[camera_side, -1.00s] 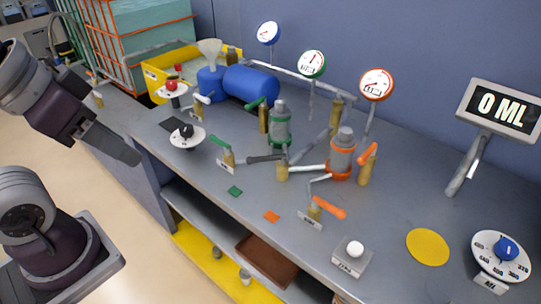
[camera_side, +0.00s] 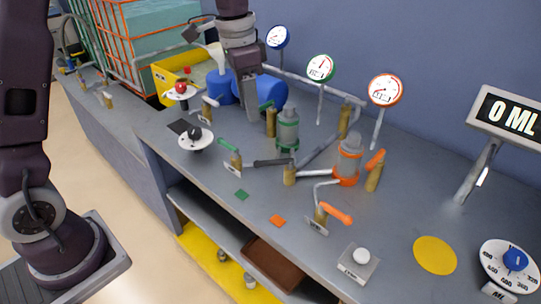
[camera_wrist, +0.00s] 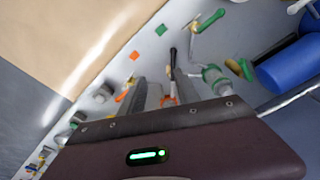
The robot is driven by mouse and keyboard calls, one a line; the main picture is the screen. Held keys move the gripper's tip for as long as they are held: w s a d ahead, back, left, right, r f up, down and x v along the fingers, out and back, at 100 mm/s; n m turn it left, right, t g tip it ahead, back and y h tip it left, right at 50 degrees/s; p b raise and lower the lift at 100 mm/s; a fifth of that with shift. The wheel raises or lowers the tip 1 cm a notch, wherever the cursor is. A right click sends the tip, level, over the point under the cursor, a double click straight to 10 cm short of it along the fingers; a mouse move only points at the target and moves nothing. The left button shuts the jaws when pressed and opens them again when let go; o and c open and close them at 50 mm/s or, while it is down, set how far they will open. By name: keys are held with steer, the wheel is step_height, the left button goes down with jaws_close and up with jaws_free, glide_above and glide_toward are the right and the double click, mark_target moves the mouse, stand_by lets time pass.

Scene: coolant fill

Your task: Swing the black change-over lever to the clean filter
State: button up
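The black change-over lever (camera_side: 272,162) sits on a brass valve (camera_side: 289,176) between the two filters, its handle pointing left in the side view. It also shows in the wrist view (camera_wrist: 173,57). The green-banded filter (camera_side: 287,130) stands behind it; the orange-banded filter (camera_side: 349,160) stands to its right. Which filter is clean cannot be told. My gripper (camera_side: 251,112) points down above the bench, behind and left of the green filter in the side view, apart from the lever. In the wrist view its two fingers (camera_wrist: 158,80) are spaced apart, with nothing visibly held.
Green (camera_side: 228,146) and orange (camera_side: 336,214) valve handles stand near the lever. Blue drums (camera_side: 270,88), a yellow bin (camera_side: 166,83) and gauges (camera_side: 385,90) are behind. A white-button box (camera_side: 358,264) and yellow disc (camera_side: 435,255) lie right. The display (camera_side: 507,115) reads 0 ML.

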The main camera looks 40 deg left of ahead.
steer(key=m+g, duration=0.2)
glide_toward(273, 164)
steer(key=f, duration=0.8)
steer(key=shift+s+a, duration=0.35)
steer(key=shift+a, duration=0.05)
jaws_close()
steer(key=shift+r, duration=0.1)
